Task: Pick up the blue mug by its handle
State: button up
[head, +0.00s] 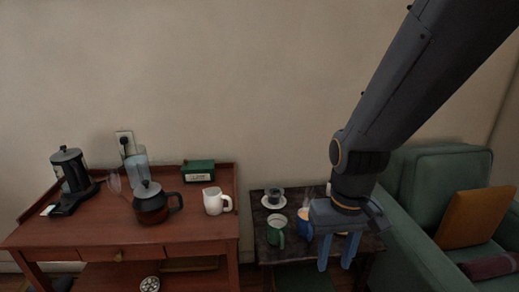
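The blue mug (302,233) stands on the small dark table (264,251), with a light brown drink at its top and faint steam above. Its right side is covered by my gripper, and I cannot see its handle. My gripper (335,265) points down over the table, in front of and to the right of the mug in the picture. Its two blue-grey fingers are apart with nothing visible between them. I cannot tell whether a finger touches the mug.
A green mug (276,230) stands close left of the blue mug. A dark cup (275,196) on a white saucer (267,203) is behind. A wooden sideboard (95,236) with a coffee pot (151,207) and white jug (213,203) is left; a green armchair (424,255) is right.

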aim_at(304, 229)
jog(key=u, duration=1.65)
jog(key=k, duration=1.55)
jog(key=z, duration=1.6)
jog(key=i, duration=0.5)
jog(key=u, duration=0.05)
